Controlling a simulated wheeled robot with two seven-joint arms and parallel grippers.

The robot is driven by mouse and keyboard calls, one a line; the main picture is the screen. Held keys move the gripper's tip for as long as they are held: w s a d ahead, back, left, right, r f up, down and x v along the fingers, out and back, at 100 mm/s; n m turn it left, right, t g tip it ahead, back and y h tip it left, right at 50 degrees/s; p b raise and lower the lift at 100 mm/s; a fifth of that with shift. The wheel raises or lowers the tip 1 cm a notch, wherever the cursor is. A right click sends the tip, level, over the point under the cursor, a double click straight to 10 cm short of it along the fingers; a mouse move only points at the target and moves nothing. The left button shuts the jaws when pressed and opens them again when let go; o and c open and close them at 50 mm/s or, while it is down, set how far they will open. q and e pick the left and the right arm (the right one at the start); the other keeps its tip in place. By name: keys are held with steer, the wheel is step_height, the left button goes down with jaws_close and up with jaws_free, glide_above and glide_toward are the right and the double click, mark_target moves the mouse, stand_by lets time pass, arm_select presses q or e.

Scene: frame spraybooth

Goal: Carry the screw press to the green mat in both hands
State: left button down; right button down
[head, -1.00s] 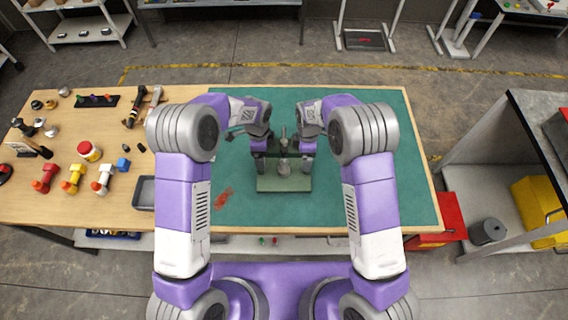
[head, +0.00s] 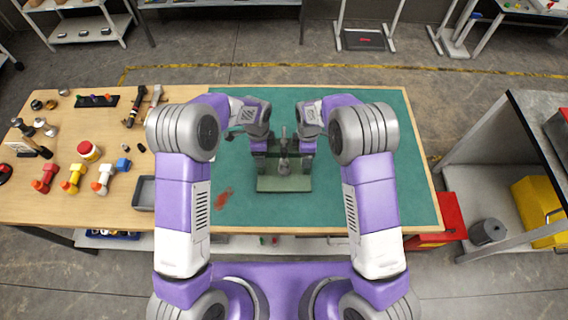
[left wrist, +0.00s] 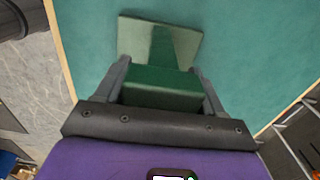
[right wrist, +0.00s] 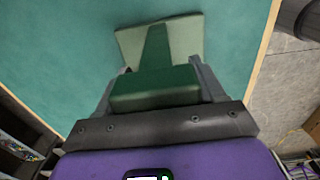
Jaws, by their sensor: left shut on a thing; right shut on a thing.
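The screw press has a pale green base plate (head: 284,184), a dark green frame and a grey screw (head: 284,150) in the middle. It is upright over the green mat (head: 370,200); I cannot tell whether its base touches the mat. My left gripper (head: 259,150) is shut on the press's left side, and the dark green part (left wrist: 160,90) shows between its fingers in the left wrist view. My right gripper (head: 308,150) is shut on the right side, and the dark green part (right wrist: 154,88) shows between its fingers in the right wrist view.
The mat is clear around the press except for a red mark (head: 223,198) at its left. The wooden table top (head: 50,110) on the left holds dumbbells (head: 72,179), a grey tray (head: 145,193) and tools. A grey shelf unit (head: 525,150) stands at the right.

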arm_select(q)
steer(key=shift+w+r, duration=0.2)
arm_select(e)
steer(key=shift+w+r, duration=0.2)
arm_select(q)
steer(key=shift+r+p, duration=0.2)
steer(key=shift+p, duration=0.1)
arm_select(e)
steer(key=shift+r, duration=0.2)
